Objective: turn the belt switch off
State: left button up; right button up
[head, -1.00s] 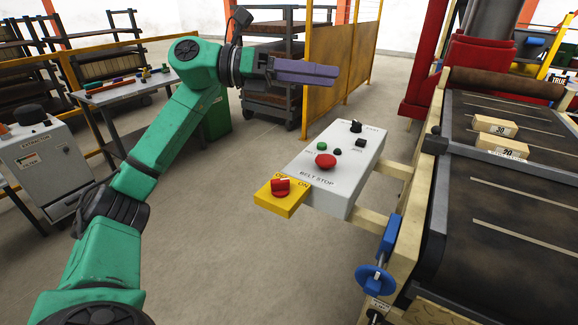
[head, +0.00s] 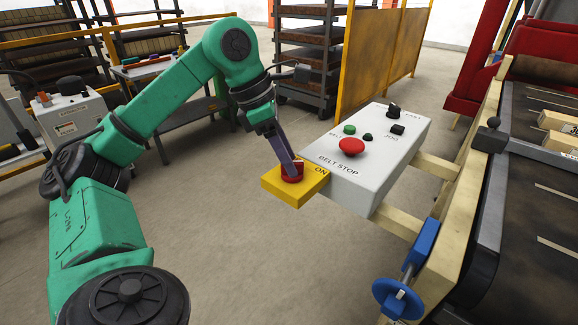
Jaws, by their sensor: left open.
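The belt switch is a red rotary knob (head: 293,176) on a yellow box (head: 281,190) at the near left corner of the grey control panel (head: 372,165). The word ON shows to the right of the knob; the other label is hidden behind my gripper. My left gripper (head: 291,169) points down with its fingertips at the knob, and its jaws are open. From this angle I cannot tell whether the fingers touch the knob. My right gripper is not in view.
The panel also carries a red mushroom button (head: 351,146), a green button (head: 349,129) and black knobs. The belt conveyor (head: 540,210) with cardboard-coloured blocks stands at the right. A blue handwheel (head: 397,299) is below the panel. Open floor lies in front.

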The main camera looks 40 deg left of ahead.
pick_arm(q)
jog(key=shift+w+d+f, duration=0.15)
jog(key=shift+f, duration=0.15)
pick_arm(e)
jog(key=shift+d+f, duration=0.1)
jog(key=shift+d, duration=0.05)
pick_arm(q)
grip_shut()
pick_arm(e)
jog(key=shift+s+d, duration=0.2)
